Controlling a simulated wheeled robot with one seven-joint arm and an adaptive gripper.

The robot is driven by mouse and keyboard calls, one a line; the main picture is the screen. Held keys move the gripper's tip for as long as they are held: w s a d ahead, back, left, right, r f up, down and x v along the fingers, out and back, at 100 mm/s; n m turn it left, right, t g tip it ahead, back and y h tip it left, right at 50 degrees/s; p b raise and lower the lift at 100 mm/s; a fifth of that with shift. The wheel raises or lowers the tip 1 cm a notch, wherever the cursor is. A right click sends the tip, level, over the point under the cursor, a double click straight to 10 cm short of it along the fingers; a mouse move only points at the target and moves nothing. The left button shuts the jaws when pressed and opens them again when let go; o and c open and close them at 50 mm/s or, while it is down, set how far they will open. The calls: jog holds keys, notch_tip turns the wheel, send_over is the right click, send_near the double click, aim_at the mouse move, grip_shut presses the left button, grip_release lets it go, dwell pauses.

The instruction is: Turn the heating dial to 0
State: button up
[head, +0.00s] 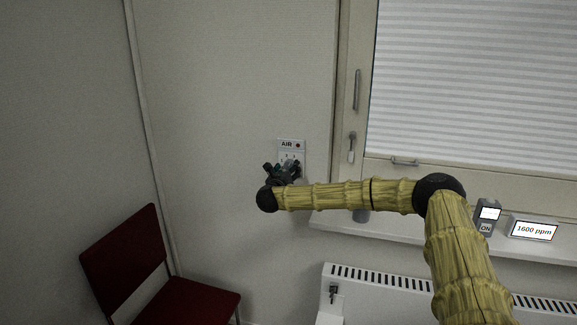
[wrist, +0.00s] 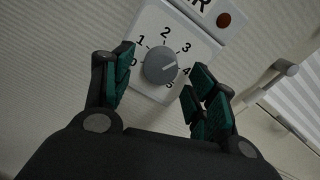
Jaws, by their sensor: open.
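A round grey dial (wrist: 160,67) with numbers 0 to 5 sits on a white wall panel (wrist: 205,52). Its light mark points up and right, roughly between 3 and 4. In the head view the panel (head: 291,146) is labelled AIR, and my gripper hides its lower part. No label reading heating is visible. My gripper (wrist: 157,78) is open, with dark green finger pads either side of the dial and nothing held. I cannot tell whether a finger touches it. In the head view my gripper (head: 283,172) is in front of the panel.
A reddish lamp (wrist: 224,20) is on the panel. A window sill (head: 400,232) with a grey ON device (head: 487,216) and a 1600 ppm display (head: 534,229) runs to the right. A white radiator (head: 385,289) is below, and a red chair (head: 125,260) stands left.

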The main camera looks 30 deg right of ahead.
jog(key=shift+w+d, duration=0.45)
jog(key=shift+d, duration=0.05)
jog(key=shift+c, duration=0.2)
jog(key=c, duration=1)
